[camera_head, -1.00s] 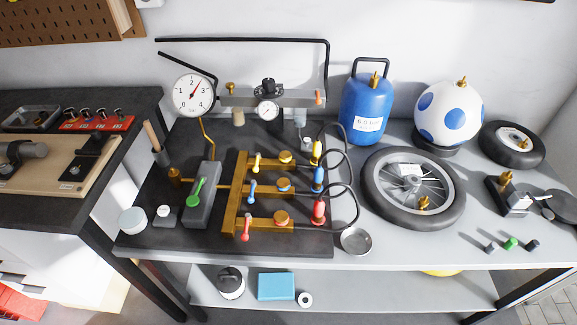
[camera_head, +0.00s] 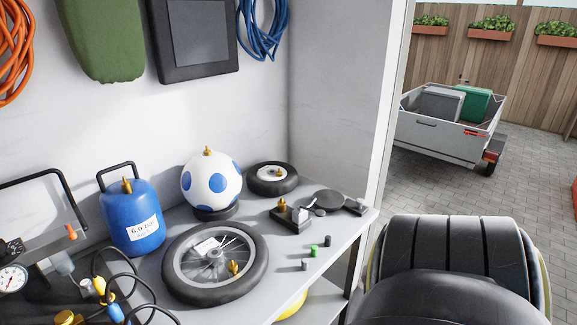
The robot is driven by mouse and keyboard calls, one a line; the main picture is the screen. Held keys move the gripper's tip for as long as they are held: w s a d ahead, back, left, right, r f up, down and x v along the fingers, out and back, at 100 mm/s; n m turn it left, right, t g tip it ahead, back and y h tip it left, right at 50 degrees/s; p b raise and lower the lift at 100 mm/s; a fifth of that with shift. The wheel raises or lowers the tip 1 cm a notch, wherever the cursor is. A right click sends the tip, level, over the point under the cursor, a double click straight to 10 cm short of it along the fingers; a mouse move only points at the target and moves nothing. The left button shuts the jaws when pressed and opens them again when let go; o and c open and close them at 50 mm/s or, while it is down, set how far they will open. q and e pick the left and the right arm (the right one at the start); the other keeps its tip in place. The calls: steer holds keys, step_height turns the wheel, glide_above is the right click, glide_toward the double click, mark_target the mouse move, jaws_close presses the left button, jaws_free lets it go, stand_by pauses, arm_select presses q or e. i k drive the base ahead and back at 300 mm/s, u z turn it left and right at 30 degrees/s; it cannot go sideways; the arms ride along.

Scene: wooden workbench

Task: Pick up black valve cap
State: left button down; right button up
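A small black valve cap (camera_head: 327,240) stands on the grey bench top near its front right edge. A green cap (camera_head: 314,251) and a grey cap (camera_head: 304,265) stand in a row beside it, toward the lower left. The caps are apart from each other. Neither of my grippers shows in the head view. Nothing covers the black cap.
A spoked wheel (camera_head: 256,283) lies left of the caps. A small block with a brass valve (camera_head: 287,214) and a dark round disc (camera_head: 328,202) sit behind them. A blue tank (camera_head: 133,222), a spotted ball (camera_head: 211,187) and a small tyre (camera_head: 271,180) stand farther back.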

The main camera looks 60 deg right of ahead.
mark_target(327, 238)
steer(key=z, duration=2.35)
